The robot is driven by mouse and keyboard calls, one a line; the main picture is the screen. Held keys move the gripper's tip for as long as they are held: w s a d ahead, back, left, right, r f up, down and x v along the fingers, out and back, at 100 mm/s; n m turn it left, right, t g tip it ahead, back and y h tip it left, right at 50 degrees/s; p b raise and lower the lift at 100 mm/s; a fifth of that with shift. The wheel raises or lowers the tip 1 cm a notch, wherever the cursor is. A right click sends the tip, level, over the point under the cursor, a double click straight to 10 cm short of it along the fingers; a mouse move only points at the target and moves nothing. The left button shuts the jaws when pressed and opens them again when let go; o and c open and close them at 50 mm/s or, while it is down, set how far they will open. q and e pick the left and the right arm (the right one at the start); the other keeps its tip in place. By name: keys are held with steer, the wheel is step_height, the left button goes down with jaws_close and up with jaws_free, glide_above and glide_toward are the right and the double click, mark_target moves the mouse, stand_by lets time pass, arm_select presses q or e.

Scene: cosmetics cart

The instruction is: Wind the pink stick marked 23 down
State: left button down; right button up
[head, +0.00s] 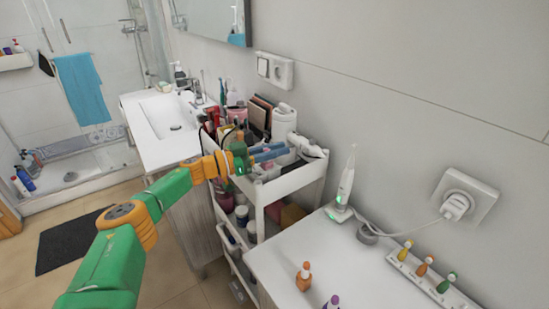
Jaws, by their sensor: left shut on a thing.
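My left gripper (284,149) reaches over the top tray of the white cosmetics cart (259,210). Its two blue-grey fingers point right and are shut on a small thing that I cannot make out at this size. I cannot pick out a pink stick marked 23 or read any number; the gripper and the crowded tray may hide it. My right gripper is not in view.
Bottles, a brown palette (258,112) and a white bottle (284,122) crowd the cart behind my gripper. A wall stands close on the right. The white counter (300,262) in front holds an upright white device (346,183) and small coloured bottles. A sink (170,113) is beyond.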

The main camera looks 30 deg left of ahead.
mark_target(254, 169)
arm_select(q)
steer(key=shift+d+b, duration=0.15)
steer(key=shift+b, duration=0.15)
steer(key=c, duration=0.8)
jaws_free()
steer(key=shift+o, duration=0.2)
steer(key=shift+w+d+f, duration=0.1)
steer(key=b+v, duration=0.2)
steer(key=v, duration=0.4)
steer(key=shift+s+a+f, duration=0.1)
steer(key=shift+s+a, duration=0.1)
steer(key=shift+a, duration=0.15)
steer(key=shift+s+a, duration=0.1)
steer(key=shift+s, duration=0.15)
